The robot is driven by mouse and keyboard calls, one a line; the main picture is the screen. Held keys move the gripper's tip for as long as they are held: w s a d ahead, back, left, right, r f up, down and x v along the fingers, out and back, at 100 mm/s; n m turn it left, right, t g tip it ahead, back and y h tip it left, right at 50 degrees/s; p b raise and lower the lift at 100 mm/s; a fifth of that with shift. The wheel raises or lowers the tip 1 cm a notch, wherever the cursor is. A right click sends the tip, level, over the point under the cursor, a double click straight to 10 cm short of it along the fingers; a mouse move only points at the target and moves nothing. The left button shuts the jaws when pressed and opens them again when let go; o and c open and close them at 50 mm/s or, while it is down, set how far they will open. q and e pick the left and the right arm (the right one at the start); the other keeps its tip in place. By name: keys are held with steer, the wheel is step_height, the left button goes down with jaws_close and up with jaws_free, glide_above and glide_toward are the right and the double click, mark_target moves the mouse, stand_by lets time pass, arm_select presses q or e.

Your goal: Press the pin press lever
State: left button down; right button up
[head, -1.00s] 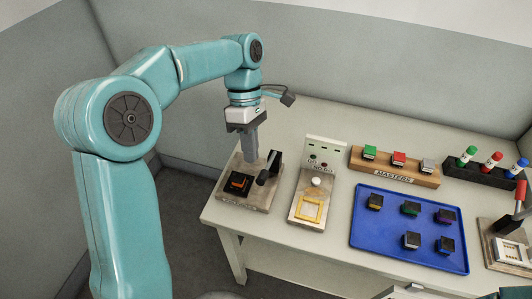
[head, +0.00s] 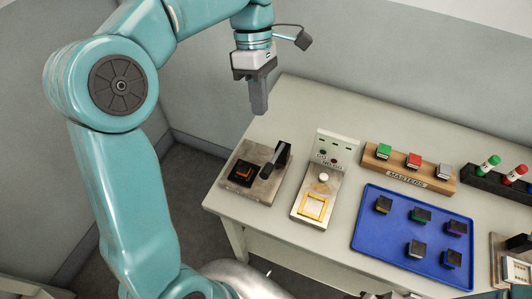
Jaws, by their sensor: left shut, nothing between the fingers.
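My left gripper (head: 259,108) points down with its fingers together and empty. It hangs above and behind the left station, apart from it. That station has a grey-beige base (head: 238,181), a black lever (head: 275,160) at its right side and a dark square recess with an orange outline (head: 245,174). The lever slants down toward the front left, its end beside the recess. The label on the base front is too small to read. At the right edge another station (head: 516,271) is partly cut off. My right gripper is not in view.
A station with a white knob and yellow frame (head: 314,206) stands right of the lever station. A blue tray (head: 380,243) holds several dark connectors. Behind it are a wooden MASTERS block (head: 406,180) and a black marker rack (head: 480,181). The table's back left is clear.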

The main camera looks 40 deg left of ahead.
mark_target(266, 168)
arm_select(q)
steer(key=x, duration=1.4)
steer(key=shift+s+d+b, duration=0.1)
steer(key=shift+s+b, duration=0.05)
steer(key=shift+b, duration=0.15)
